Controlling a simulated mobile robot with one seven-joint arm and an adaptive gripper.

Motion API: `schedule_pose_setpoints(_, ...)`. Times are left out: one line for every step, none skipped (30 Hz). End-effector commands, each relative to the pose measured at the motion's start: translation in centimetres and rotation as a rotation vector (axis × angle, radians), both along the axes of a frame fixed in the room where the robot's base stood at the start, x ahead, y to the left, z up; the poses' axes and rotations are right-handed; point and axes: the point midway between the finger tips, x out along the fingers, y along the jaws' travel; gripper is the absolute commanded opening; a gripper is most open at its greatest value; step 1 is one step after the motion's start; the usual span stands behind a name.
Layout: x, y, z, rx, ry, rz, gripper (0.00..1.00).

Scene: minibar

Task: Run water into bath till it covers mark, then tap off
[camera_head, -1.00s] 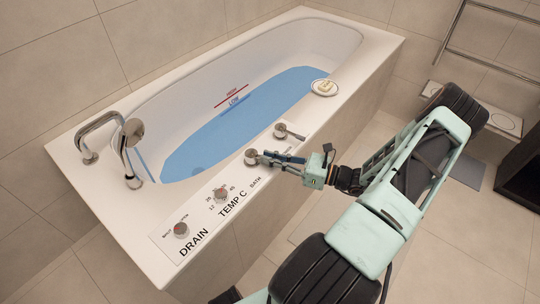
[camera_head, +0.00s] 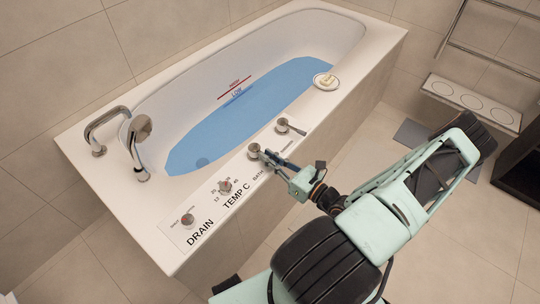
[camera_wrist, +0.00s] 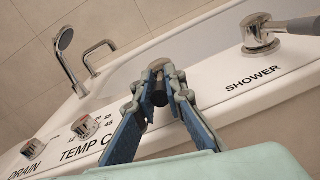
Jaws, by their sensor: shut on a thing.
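The white bath (camera_head: 115,200) holds blue water (camera_head: 225,135). The water's far edge reaches about the blue LOW mark (camera_head: 238,94). The red HIGH mark (camera_head: 235,83) is above the water on the wall. The curved spout (camera_head: 102,125) stands on the left rim; no stream shows from it. My gripper (camera_head: 268,158) is at the BATH tap (camera_head: 254,149) on the front rim. In the wrist view, my gripper (camera_wrist: 157,85) has its blue fingers shut around the dark end of the tap's lever (camera_wrist: 158,95), which points toward me. The fingers partly hide the tap.
The SHOWER tap (camera_head: 283,125) is just right of my gripper. The TEMP C dial (camera_head: 225,187) and DRAIN dial (camera_head: 187,220) are to the left. A hand shower (camera_head: 140,130) stands by the spout. A soap dish (camera_head: 325,81) sits on the rim.

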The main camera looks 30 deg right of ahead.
Motion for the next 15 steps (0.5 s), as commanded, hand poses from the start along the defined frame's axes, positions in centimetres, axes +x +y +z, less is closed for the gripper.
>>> schedule_pose_setpoints(-0.09,0.05,-0.10,0.001,0.003,0.000,0.00)
schedule_pose_setpoints(-0.10,0.05,-0.11,0.001,0.003,0.000,0.00)
schedule_pose_setpoints(-0.10,0.06,-0.10,0.001,0.003,0.000,0.00)
schedule_pose_setpoints(-0.11,0.06,-0.10,0.001,0.003,0.000,0.00)
schedule_pose_setpoints(-0.11,0.06,-0.11,0.001,0.003,0.000,0.00)
schedule_pose_setpoints(-0.11,0.07,-0.11,0.001,0.002,0.001,0.00)
schedule_pose_setpoints(-0.11,0.07,-0.11,0.001,0.002,0.001,0.00)
schedule_pose_setpoints(-0.11,0.07,-0.11,0.001,0.002,0.001,0.00)
schedule_pose_setpoints(-0.12,0.08,-0.11,0.001,0.002,0.001,0.14)
schedule_pose_setpoints(-0.12,0.08,-0.12,0.001,0.002,0.001,0.17)
schedule_pose_setpoints(-0.11,0.08,-0.11,0.001,0.002,0.001,0.20)
schedule_pose_setpoints(-0.09,0.07,-0.09,0.002,0.001,0.001,0.25)
schedule_pose_setpoints(-0.09,0.06,-0.08,0.002,0.001,0.001,0.28)
schedule_pose_setpoints(-0.08,0.06,-0.07,0.002,0.001,0.001,0.28)
schedule_pose_setpoints(-0.07,0.06,-0.06,0.002,0.001,0.001,0.28)
